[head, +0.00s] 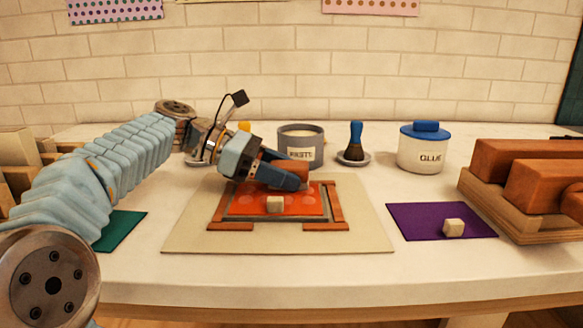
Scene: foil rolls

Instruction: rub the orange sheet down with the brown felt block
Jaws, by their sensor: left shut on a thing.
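The orange sheet (240,204) lies flat inside a low brown frame (218,214) on a beige board (365,225). A few paler round patches show on it. My left gripper (291,179) reaches in from the left over the back right of the sheet. It is shut on the brown felt block (297,169), which is partly hidden by the fingers. I cannot tell whether the block touches the sheet. My right gripper is not in view.
Behind the board stand a grey paste tin (302,147), a blue-handled brush (356,142) on a dish and a glue jar (423,150). A green sheet (121,230) lies left.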

